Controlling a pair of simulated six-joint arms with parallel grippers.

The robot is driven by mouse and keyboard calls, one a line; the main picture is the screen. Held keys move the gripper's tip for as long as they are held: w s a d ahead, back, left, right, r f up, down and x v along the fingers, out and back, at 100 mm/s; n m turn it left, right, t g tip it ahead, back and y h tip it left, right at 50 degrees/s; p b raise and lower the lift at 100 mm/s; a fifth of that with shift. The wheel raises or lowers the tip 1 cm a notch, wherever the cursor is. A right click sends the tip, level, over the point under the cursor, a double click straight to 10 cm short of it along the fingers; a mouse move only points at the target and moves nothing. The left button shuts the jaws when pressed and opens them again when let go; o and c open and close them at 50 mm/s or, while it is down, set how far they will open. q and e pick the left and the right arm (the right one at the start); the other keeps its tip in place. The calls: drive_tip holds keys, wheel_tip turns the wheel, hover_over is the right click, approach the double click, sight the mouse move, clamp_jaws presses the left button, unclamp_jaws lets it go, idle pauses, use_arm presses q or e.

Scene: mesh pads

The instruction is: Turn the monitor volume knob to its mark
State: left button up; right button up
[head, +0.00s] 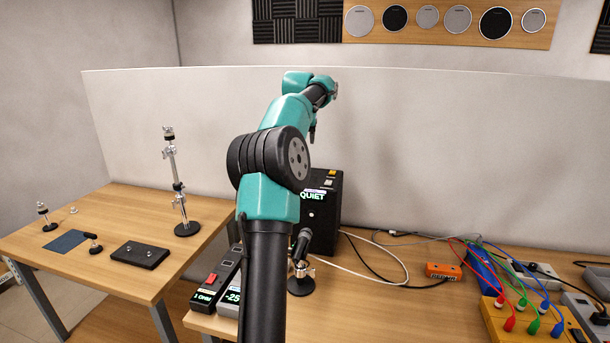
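The monitor (325,225) is a black box behind my arm, right of the picture's middle. One teal and black arm of mine, seemingly the left, rises from the bottom left of centre and reaches over the monitor. A small dark part of its gripper (313,131) shows above the monitor, apart from it; the fingers are mostly hidden. My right gripper is not in view.
A small microphone stand (301,275) stands before the monitor. Meters with lit displays (205,298) lie left of the arm. Cables, an orange box (443,271) and a yellow patch box (520,322) fill the right. A side table (110,205) holds stands.

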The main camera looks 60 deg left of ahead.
use_arm(q)
drive_tip(key=x, duration=1.7)
drive_tip(key=shift+f, duration=0.15)
drive_tip(key=c, duration=0.9)
drive_tip(key=shift+c, duration=0.2)
drive_tip(key=shift+m, duration=0.3)
